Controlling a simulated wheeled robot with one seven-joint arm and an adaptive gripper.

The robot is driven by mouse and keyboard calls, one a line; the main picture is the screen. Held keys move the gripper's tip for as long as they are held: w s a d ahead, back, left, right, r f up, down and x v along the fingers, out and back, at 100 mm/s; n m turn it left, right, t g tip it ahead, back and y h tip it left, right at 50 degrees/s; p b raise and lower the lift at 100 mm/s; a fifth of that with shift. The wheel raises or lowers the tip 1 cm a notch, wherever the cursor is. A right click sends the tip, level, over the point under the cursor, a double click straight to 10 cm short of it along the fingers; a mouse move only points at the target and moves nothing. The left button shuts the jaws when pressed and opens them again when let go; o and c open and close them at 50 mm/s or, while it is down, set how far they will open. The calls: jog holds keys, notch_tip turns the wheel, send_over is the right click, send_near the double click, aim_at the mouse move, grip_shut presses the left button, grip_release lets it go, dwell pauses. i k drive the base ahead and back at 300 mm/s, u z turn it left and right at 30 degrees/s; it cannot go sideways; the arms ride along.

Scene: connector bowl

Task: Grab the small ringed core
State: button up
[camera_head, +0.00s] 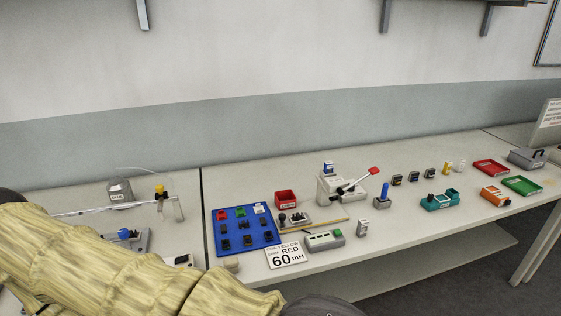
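I cannot pick out the small ringed core for certain at this size. A blue board (264,237) on the bench carries several small dark parts, with red, green and white-topped ones along its back row. A small wooden-edged tray (318,223) right of the board holds small dark and metallic parts, too small to tell apart. My arm, in a pale yellow sleeve, crosses the lower left, with a dark rounded part of it at the bottom edge. My gripper's fingers are not in view.
A sign reading 60 mH (285,255) lies before the board. Behind stand a red bin (286,198) and a lever press (342,190) with a red handle. A grey box (324,240) is near the front edge. Coloured trays and small parts sit at right.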

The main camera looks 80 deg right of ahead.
aim_at(298, 216)
jog(key=i, duration=1.2)
jog(key=z, duration=1.45)
